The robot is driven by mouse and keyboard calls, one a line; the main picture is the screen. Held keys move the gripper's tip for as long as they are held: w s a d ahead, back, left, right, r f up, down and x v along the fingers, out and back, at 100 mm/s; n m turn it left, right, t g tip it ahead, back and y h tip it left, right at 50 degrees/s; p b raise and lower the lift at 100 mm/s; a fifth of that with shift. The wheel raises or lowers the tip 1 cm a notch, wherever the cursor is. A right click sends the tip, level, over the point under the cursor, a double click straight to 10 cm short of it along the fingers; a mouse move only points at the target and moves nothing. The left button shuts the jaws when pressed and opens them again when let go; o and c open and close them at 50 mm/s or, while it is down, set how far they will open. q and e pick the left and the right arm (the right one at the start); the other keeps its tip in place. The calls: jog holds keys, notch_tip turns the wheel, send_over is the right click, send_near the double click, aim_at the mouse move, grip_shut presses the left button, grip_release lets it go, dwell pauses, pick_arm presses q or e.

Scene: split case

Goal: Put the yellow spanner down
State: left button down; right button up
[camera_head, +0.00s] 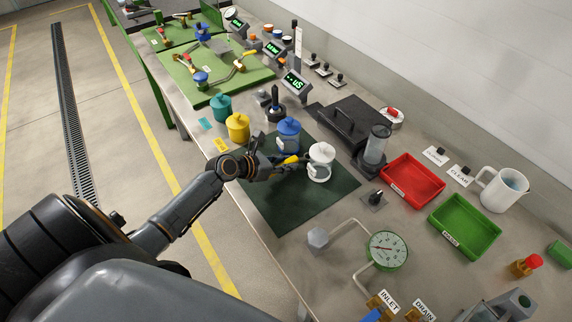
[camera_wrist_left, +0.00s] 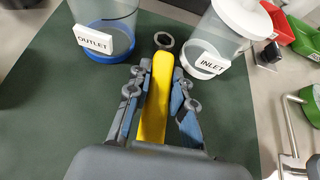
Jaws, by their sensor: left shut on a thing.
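The yellow spanner (camera_head: 291,159) is held in my left gripper (camera_head: 283,165), over the dark green mat (camera_head: 308,198). In the left wrist view the fingers of the left gripper (camera_wrist_left: 158,92) are shut on both sides of the yellow handle of the spanner (camera_wrist_left: 154,105). Its grey ring end points away, between the OUTLET jar (camera_wrist_left: 108,22) and the INLET jar (camera_wrist_left: 210,45). I cannot tell whether the spanner touches the mat. My right gripper is not in view.
The blue-lidded jar (camera_head: 289,128) and white-lidded jar (camera_head: 321,152) stand close to the gripper. The mat's near part is clear. A red tray (camera_head: 412,181), a green tray (camera_head: 464,227) and a dial gauge (camera_head: 387,250) are to the right. A yellow pot (camera_head: 238,128) stands left of the mat.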

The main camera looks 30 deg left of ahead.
pick_arm(q)
jog(key=shift+f, duration=0.15)
jog(key=c, duration=1.6)
grip_release()
jog(key=shift+f, duration=0.15)
jog(key=o, duration=0.4)
jog(key=shift+o, duration=0.2)
jog(key=shift+s+r, duration=0.1)
jog(key=shift+r, duration=0.15)
jog(key=v, duration=1.1)
jog(key=shift+s+r, duration=0.2)
jog(key=shift+s, duration=0.15)
jog(key=shift+a, duration=0.1)
